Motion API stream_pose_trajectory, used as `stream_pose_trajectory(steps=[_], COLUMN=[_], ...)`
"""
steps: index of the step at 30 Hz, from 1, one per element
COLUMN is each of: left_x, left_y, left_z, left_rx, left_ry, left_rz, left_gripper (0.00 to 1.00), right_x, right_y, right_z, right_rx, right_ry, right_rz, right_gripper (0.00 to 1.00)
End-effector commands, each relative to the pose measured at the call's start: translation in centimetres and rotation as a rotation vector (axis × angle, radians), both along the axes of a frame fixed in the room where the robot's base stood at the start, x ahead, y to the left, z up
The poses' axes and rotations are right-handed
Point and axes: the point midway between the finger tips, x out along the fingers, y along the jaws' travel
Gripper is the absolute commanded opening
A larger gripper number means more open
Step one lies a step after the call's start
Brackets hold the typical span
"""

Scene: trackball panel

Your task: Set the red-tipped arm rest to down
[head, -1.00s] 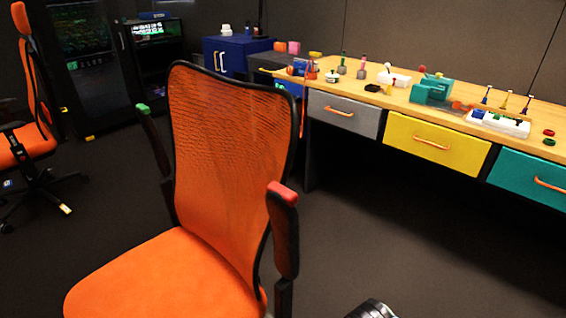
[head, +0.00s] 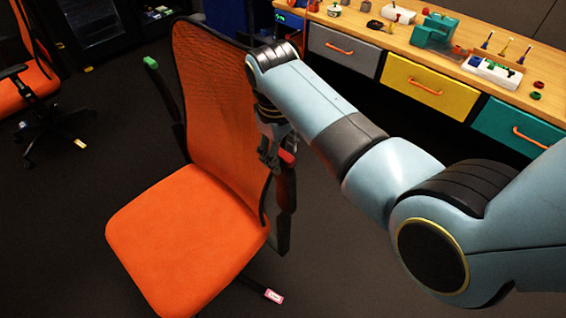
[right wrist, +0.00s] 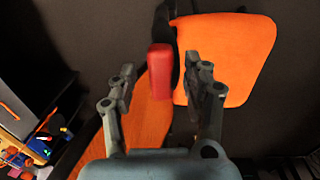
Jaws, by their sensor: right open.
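The orange office chair (head: 185,222) stands left of centre in the head view. Its red-tipped arm rest (head: 287,157) is on the right side of the backrest and is tilted up, with the red tip at its top end. My right gripper (head: 272,150) is at this tip, reached down from above. In the right wrist view the red tip (right wrist: 160,70) lies between the two open fingers (right wrist: 160,82), with a gap on each side. The green-tipped arm rest (head: 151,63) is also raised, on the chair's left side. My left gripper is not in view.
A wooden bench (head: 455,47) with grey, yellow and teal drawers (head: 430,88) runs along the upper right. A second orange chair (head: 38,88) stands at the far left. The dark floor (head: 60,240) is clear around the chair's front.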

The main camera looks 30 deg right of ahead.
Motion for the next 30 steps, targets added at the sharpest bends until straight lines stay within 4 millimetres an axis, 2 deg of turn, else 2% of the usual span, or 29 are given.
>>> stream_pose_trajectory(steps=[3,9,20,30], left_x=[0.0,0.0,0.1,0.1], left_y=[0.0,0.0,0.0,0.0], left_z=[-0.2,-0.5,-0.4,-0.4], left_rx=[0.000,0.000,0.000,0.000], left_ry=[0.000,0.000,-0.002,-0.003], left_rz=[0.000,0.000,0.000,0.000], left_gripper=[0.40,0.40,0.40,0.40], right_x=[0.0,0.2,0.2,0.1], right_y=[-0.2,-0.4,-0.4,-0.4], right_z=[-2.3,-4.6,-5.1,-5.1], right_rx=[-0.001,0.000,0.001,0.000], right_ry=[0.003,0.000,-0.002,-0.001], right_rz=[0.001,0.000,-0.001,-0.001], right_gripper=[0.49,0.49,0.48,0.03])
